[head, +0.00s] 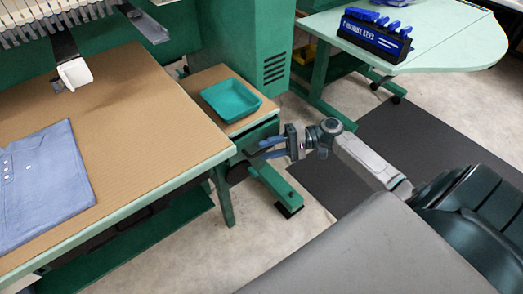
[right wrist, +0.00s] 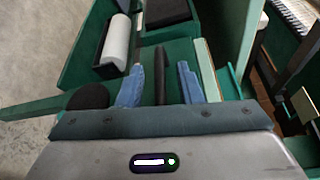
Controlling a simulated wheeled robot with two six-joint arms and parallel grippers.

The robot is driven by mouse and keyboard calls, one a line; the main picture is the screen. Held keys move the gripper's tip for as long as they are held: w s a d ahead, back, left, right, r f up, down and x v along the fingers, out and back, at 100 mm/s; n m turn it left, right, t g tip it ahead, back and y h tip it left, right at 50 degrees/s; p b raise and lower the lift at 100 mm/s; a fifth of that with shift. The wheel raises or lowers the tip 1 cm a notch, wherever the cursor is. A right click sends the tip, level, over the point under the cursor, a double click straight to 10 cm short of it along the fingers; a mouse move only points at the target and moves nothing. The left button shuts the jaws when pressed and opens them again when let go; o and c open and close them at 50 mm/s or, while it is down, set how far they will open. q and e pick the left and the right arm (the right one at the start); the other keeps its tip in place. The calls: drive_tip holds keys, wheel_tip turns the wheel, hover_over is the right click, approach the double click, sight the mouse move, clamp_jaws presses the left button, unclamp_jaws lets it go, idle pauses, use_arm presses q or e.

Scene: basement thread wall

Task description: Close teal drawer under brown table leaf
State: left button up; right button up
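The small brown table leaf (head: 195,83) carries a teal tray (head: 231,99) and sits beside the large table. The teal drawer (head: 258,135) shows under its near edge, mostly hidden by the leaf and my right gripper (head: 268,148). In the right wrist view the teal front (right wrist: 178,52) lies ahead, with a dark bar handle (right wrist: 160,75) on it. My right gripper (right wrist: 160,85) has its two blue fingers apart, one on each side of the handle, with gaps visible. How far the drawer stands out is hard to tell. My left gripper is out of view.
A large brown table (head: 130,130) with a folded blue shirt (head: 40,185) is at left. A pale green table (head: 420,35) with a blue-and-black key rack (head: 375,35) is at back right. A white roll (right wrist: 115,42) lies beyond the drawer front.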

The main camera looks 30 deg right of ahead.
sight(249, 147)
drive_tip(key=shift+x, duration=1.2)
clamp_jaws()
drive_tip(key=shift+w+f+b, duration=0.1)
drive_tip(key=shift+w+b, duration=0.35)
drive_tip(key=shift+w, duration=0.45)
drive_tip(key=shift+w+a, duration=0.1)
drive_tip(key=shift+w, duration=0.3)
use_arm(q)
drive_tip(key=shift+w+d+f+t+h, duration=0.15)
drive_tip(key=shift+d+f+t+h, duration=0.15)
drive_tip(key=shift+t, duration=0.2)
use_arm(e)
drive_tip(key=shift+r, duration=0.2)
